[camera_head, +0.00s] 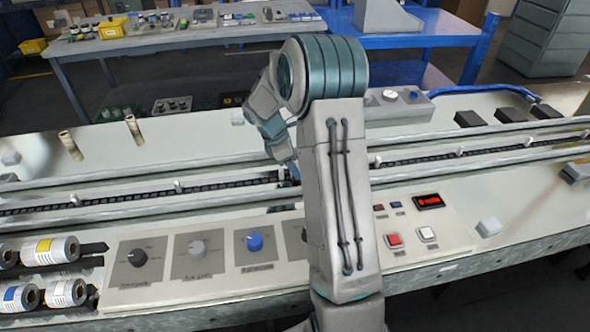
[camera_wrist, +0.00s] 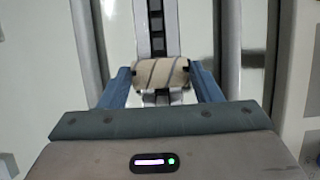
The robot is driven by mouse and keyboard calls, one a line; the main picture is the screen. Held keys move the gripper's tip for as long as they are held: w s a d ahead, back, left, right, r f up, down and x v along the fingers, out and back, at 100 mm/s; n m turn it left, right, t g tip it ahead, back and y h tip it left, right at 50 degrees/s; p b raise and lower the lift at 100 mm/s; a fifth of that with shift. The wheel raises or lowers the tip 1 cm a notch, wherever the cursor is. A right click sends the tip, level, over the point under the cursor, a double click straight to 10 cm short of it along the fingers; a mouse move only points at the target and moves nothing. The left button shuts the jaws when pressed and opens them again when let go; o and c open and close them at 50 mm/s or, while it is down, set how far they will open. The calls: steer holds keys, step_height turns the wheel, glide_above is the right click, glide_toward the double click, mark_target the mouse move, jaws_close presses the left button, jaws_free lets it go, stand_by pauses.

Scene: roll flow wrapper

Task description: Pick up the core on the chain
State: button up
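The core (camera_wrist: 160,72) is a short beige roll with dark slanted stripes. In the wrist view it lies crosswise over the dark chain (camera_wrist: 157,20), between the two blue fingers of my gripper (camera_wrist: 161,76). The fingertips are right at its two ends, with little or no gap showing. I cannot tell whether they press on it or only flank it. In the head view my gripper (camera_head: 290,172) points down at the chain (camera_head: 230,184), mostly behind my arm, and the core is hidden there.
Rails run along both sides of the chain. A control panel (camera_head: 188,272) with knobs and buttons lies in front. Film rolls (camera_head: 50,250) lie at the front left.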

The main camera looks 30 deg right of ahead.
steer(key=c, duration=0.4)
steer(key=shift+r, duration=0.1)
